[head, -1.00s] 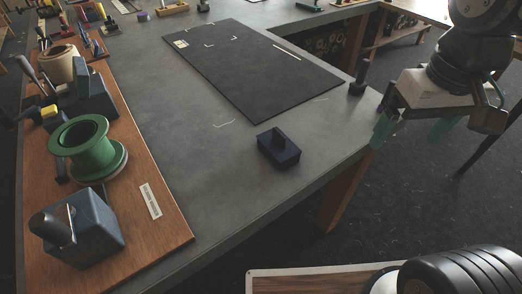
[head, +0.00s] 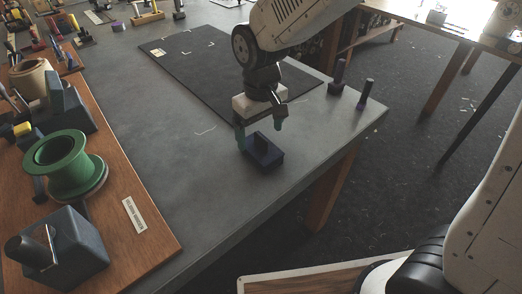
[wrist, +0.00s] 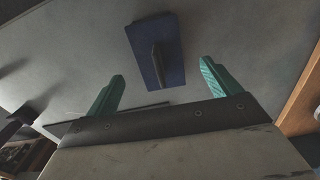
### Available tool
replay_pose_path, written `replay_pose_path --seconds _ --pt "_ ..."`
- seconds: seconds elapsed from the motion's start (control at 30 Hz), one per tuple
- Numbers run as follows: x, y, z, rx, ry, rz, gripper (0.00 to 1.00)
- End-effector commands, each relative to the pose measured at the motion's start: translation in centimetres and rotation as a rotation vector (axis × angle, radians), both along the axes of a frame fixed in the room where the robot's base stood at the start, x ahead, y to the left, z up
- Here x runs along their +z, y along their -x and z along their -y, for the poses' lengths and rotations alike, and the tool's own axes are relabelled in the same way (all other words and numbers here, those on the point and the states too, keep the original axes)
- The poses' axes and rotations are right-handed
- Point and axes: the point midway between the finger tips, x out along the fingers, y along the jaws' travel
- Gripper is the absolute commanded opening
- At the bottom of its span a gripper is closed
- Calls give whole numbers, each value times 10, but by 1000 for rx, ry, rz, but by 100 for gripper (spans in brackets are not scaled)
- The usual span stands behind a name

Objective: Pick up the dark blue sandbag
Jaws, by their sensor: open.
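The dark blue sandbag (head: 267,158) is a small block with an upright dark handle on top. It rests on the grey table near its front right edge. My gripper (head: 259,137) hangs just over it, with its green fingers pointing down. In the wrist view my gripper (wrist: 160,82) is open and empty. The sandbag shows there too (wrist: 172,62), ahead of the fingertips, with its handle roughly in line with the gap between them. Whether a finger touches the sandbag cannot be told.
A black mat (head: 185,62) lies behind my gripper. Two dark upright posts (head: 365,93) stand near the table's right corner. A wooden board (head: 140,262) on the left holds a green spool (head: 68,165) and a blue-grey block (head: 68,252). The grey table (head: 180,150) between is clear.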

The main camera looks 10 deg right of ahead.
Motion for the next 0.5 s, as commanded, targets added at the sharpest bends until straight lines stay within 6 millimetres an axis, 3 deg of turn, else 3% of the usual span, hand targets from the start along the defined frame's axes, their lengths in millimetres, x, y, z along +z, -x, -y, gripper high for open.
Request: replay_pose_path --seconds 0.3,0.5 --pt "-44 0 1 -1 2 -3 89" --pt "-48 0 1 -1 0 0 89"
